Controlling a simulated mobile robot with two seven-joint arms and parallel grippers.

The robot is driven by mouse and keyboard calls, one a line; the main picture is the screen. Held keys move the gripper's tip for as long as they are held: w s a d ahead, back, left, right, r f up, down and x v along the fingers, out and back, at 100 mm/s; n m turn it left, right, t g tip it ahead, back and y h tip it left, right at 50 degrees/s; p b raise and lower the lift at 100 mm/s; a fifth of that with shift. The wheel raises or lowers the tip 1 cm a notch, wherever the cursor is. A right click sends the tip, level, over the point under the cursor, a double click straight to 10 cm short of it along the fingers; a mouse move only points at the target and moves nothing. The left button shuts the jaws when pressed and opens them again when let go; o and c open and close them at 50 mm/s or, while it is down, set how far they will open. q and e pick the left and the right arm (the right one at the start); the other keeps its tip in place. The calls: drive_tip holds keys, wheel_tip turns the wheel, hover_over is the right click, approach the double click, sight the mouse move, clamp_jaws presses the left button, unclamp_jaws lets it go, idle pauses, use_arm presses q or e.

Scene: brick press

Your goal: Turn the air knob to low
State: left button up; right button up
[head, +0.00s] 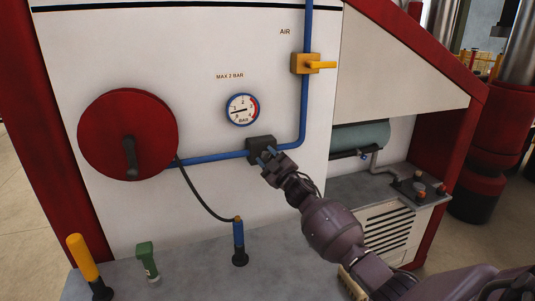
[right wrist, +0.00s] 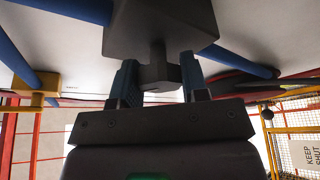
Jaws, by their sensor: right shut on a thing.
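The air knob is on a dark regulator block (head: 259,146) in the blue pipe on the white panel. In the right wrist view, the knob (right wrist: 158,66) is a small dark piece under the block (right wrist: 160,28). My right gripper (head: 268,155) reaches it from the lower right. Its two blue-grey fingers (right wrist: 160,82) stand on either side of the knob and are shut on it. The round gauge (head: 242,110) above has its needle pointing left, toward the low end; the exact value is too small to read. My left gripper is not in view.
A yellow valve (head: 311,64) with its lever pointing right sits on the vertical pipe under the AIR label. A red disc (head: 128,135) with a dark handle is at left. Yellow (head: 83,257), green (head: 147,260) and blue (head: 239,240) handled things stand on the grey ledge (head: 195,270).

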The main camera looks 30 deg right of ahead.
drive_tip(key=n+y, duration=0.1)
drive_tip(key=n, duration=0.1)
drive_tip(key=shift+r+n+p, duration=0.1)
drive_tip(key=shift+n+p, duration=0.2)
drive_tip(key=shift+p, duration=0.1)
drive_tip(key=n+g, duration=0.1)
drive_tip(key=n, duration=0.1)
drive_tip(key=shift+n+y+p, duration=0.3)
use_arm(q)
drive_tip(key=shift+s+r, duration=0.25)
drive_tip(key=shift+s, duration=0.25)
use_arm(e)
drive_tip(key=shift+n+g, duration=0.6)
drive_tip(key=shift+n, duration=0.6)
drive_tip(key=o, duration=0.9)
drive_tip(key=shift+o, duration=0.2)
drive_tip(key=shift+s, duration=0.15)
use_arm(q)
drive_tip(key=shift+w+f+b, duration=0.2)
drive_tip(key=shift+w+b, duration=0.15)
drive_tip(key=shift+b, duration=0.4)
use_arm(e)
drive_tip(key=s+d+f, duration=0.1)
drive_tip(key=s, duration=0.9)
drive_tip(key=shift+s+d, duration=0.2)
drive_tip(key=shift+d, duration=0.05)
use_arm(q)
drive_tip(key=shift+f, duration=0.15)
use_arm(e)
drive_tip(key=shift+f, duration=0.1)
